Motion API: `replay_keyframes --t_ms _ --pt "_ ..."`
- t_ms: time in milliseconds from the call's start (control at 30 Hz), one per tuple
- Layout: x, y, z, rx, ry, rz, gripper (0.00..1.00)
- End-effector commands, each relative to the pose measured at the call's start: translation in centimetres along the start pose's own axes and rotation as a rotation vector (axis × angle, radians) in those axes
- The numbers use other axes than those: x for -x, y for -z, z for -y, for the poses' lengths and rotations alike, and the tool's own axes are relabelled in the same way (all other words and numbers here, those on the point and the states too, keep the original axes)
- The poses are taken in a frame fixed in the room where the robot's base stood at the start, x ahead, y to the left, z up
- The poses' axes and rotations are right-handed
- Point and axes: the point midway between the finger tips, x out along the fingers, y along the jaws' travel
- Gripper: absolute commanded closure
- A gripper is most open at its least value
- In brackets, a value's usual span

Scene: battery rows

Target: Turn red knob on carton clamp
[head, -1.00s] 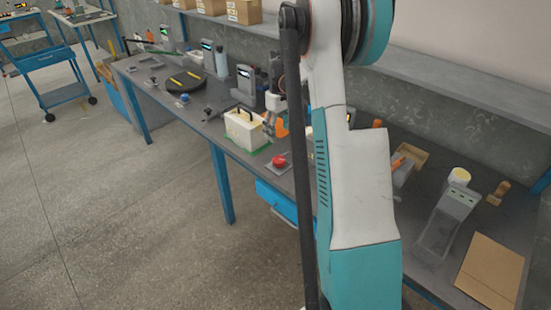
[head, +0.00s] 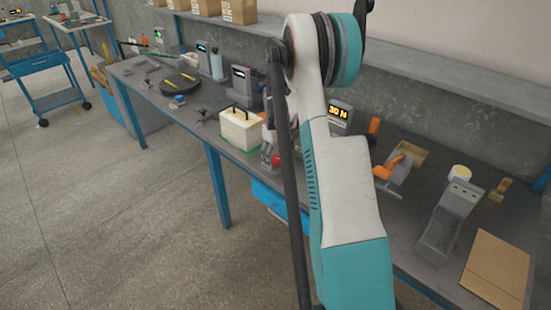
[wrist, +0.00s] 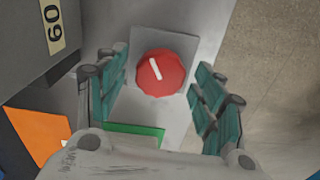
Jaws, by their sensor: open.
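The red knob (wrist: 160,72) has a white mark on top and sits on a grey plate (wrist: 178,42), seen from above in the wrist view. My gripper (wrist: 163,92) is open, with one teal-padded finger on each side of the knob and a gap at both sides. I cannot tell how far above the knob the fingertips are. In the head view a small part of the red knob (head: 276,160) shows beside my gripper (head: 268,160), at the bench's front edge. My arm hides the area just to the right of it.
A cream box (head: 238,130) with a dark handle stands just left of the knob on the bench (head: 190,112). Open floor (wrist: 282,75) is at the right.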

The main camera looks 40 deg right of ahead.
Motion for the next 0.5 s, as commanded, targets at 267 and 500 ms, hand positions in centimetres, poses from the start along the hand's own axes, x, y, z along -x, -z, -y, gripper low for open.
replay_keyframes --t_ms 267,500 --pt "0.00 0.00 0.00 0.000 0.000 0.000 0.47" --pt "0.01 0.00 0.00 0.000 0.000 0.000 0.82"
